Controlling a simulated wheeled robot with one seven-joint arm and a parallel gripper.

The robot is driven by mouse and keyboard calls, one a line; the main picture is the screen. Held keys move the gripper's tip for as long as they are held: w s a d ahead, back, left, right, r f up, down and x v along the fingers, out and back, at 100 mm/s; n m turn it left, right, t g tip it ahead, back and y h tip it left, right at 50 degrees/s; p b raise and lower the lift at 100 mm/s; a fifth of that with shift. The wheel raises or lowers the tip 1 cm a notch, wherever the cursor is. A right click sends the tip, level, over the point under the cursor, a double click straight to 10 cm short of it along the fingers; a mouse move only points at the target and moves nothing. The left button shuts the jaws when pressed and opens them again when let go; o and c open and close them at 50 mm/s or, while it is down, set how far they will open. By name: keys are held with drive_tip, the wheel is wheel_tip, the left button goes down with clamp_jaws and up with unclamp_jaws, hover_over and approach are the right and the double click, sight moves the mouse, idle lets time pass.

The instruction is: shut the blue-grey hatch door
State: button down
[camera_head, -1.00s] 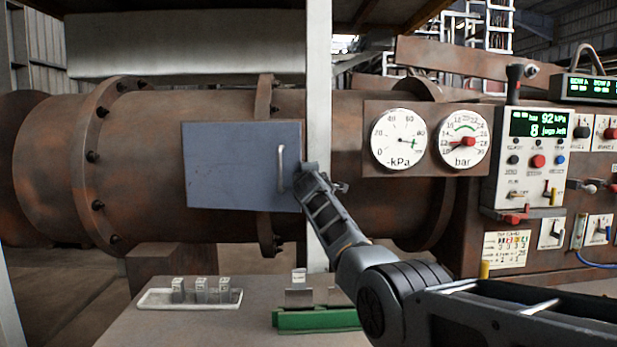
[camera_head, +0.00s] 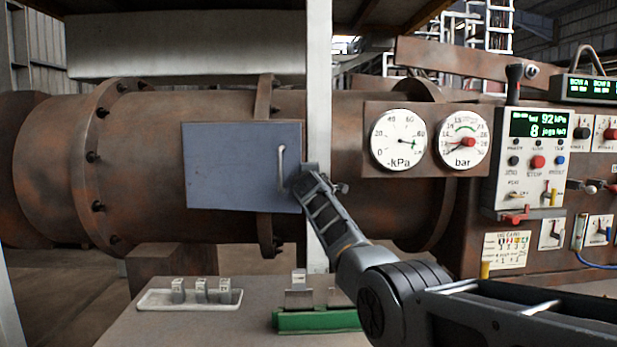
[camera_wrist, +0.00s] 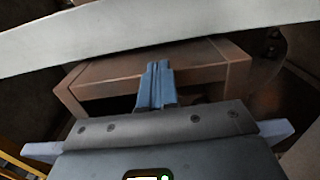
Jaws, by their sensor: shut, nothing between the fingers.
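The blue-grey hatch door (camera_head: 232,165) is a flat panel with a pale vertical handle (camera_head: 281,168) near its right edge. It lies across the side of the rusty pipe and looks flat or nearly flat against it; I cannot tell whether any gap is left. My gripper (camera_head: 305,172) is at the door's right edge, right of the handle, and overlaps the edge in the picture. I cannot tell if it touches the door. In the wrist view, the fingers (camera_wrist: 157,85) are together with nothing between them, and the door is not recognisable there.
A pale upright post (camera_head: 318,90) stands just behind my gripper. Two gauges (camera_head: 398,139) and a control box (camera_head: 535,160) are to the right. The table (camera_head: 190,325) below holds a white tray (camera_head: 160,305) and a green holder (camera_head: 315,320). A brown block (camera_wrist: 150,70) shows in the wrist view.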

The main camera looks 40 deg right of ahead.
drive_tip(key=shift+s, duration=0.1)
idle(0.4)
drive_tip(key=v, duration=0.7)
drive_tip(key=shift+s+a+p, duration=0.3)
drive_tip(key=shift+p, duration=0.1)
